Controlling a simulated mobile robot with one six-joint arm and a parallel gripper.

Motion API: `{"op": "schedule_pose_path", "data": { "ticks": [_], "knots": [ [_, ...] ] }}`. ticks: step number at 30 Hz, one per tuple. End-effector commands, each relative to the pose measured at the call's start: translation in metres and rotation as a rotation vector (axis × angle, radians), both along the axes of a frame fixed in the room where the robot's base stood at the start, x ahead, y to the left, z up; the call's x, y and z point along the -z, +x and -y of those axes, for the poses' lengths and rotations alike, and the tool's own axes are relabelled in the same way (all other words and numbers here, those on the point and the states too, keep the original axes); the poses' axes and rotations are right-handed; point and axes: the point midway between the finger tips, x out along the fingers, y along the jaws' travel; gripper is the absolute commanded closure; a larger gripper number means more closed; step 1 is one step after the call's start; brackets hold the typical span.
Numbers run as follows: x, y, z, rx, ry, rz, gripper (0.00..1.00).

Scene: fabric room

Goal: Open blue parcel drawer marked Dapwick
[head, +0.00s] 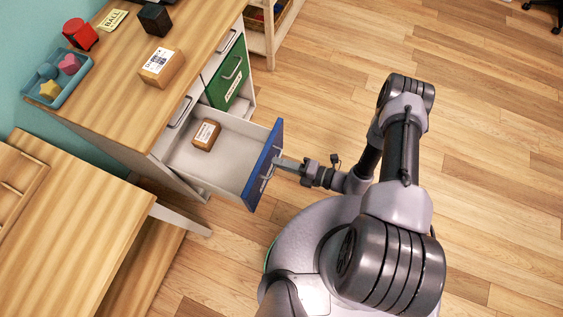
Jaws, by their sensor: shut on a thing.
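The blue-fronted parcel drawer (262,165) is pulled far out of the white cabinet below the wooden desktop. Its white interior shows, with a small brown parcel (205,135) bearing a white label inside. My gripper (277,164) is at the outer face of the blue front, shut on the drawer's handle (268,172). The fingertips are small in this view. The name on the blue front cannot be read from this angle.
A green drawer front (226,77) is beside it, shut. On the desktop (115,75) are a labelled box (162,67), a black cube (154,19), a red container (80,33) and a blue tray (57,77) of shapes. A wooden bench (75,215) stands at lower left.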

Motion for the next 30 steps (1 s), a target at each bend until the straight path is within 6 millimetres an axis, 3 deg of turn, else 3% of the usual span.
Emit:
{"op": "schedule_pose_path", "data": {
  "ticks": [6, 7, 9, 10, 23, 26, 30],
  "knots": [
    [-0.001, 0.001, 0.000, 0.001, 0.000, 0.001, 1.00],
    [-0.001, 0.001, 0.000, 0.001, 0.000, 0.001, 0.85],
    [0.000, 0.001, 0.000, 0.001, 0.000, 0.001, 0.72],
    [0.000, 0.001, 0.000, 0.001, 0.000, 0.001, 0.70],
    [-0.001, 0.000, 0.001, 0.001, 0.000, 0.000, 0.70],
    [-0.004, -0.002, 0.010, 0.004, 0.000, 0.001, 0.70],
    [-0.014, -0.015, 0.044, 0.011, 0.000, 0.001, 0.70]
  ]
}}
